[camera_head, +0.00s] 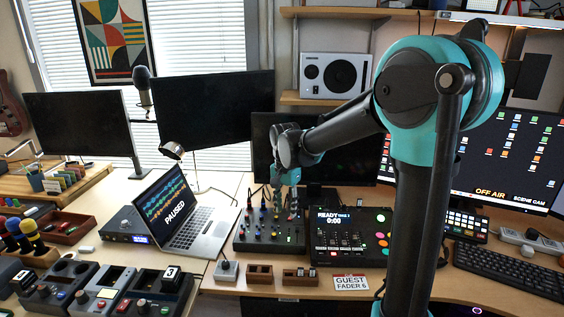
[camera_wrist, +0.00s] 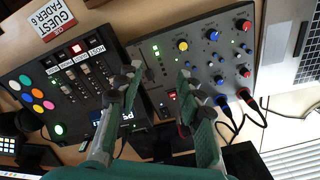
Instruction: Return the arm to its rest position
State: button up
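My arm (camera_head: 345,125), teal and black, rises at the right of the head view and reaches left over the desk, with its wrist bent down. My gripper (camera_head: 285,205) points down at the dark audio mixer (camera_head: 262,240) from above. In the wrist view my gripper (camera_wrist: 159,78) has its two fingers spread apart with nothing held between them. The fingers lie over the mixer (camera_wrist: 205,65) and the edge of the fader panel (camera_wrist: 75,80). I cannot tell whether a fingertip touches either device.
The fader panel (camera_head: 350,245) with a lit screen stands right of the mixer. A laptop (camera_head: 190,220) stands to the left. Monitors (camera_head: 215,105) rise behind.

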jog(key=s+d+f+n+t, duration=0.1)
jog(key=s+d+f+n, duration=0.1)
jog(key=s+d, duration=0.4)
jog(key=s+d+f+n+t, duration=0.1)
jog(key=s+d+f+n, duration=0.1)
jog(key=s+d+f, duration=0.2)
jog(key=s+d+f+n+t, duration=0.2)
jog(key=s+d+f, duration=0.2)
jog(key=s+d, duration=0.4)
jog(key=shift+s+d+n, duration=0.2)
jog(key=shift+d+n, duration=0.2)
jog(key=shift+d, duration=0.4)
